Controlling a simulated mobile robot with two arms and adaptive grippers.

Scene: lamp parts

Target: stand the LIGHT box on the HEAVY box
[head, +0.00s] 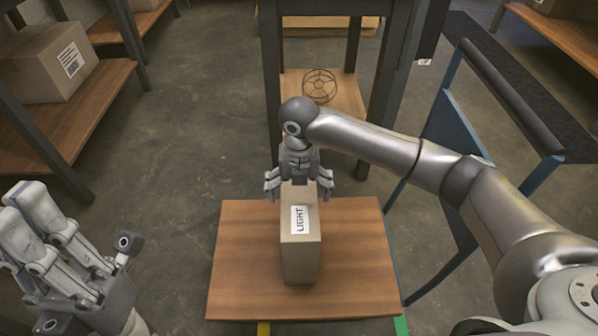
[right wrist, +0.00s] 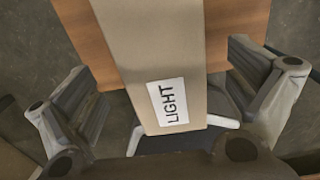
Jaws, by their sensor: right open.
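The LIGHT box (head: 301,262) is a tan carton with a white label on its upper face, on a small wooden table. My right gripper (head: 299,186) is open at the box's far end, its fingers spread to either side. In the right wrist view the LIGHT box (right wrist: 160,60) lies between the spread fingers, with gaps visible beside it. My left gripper (head: 95,255) is at the lower left, away from the table; its jaw state is unclear. No label reading HEAVY is visible, and I cannot tell whether another box is under the LIGHT box.
The wooden table (head: 244,275) has bare top on both sides of the box. A rack with a wire wheel-like part (head: 319,86) stands behind. A large carton (head: 48,62) sits on the left shelf. A blue-framed cart (head: 452,125) stands at the right.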

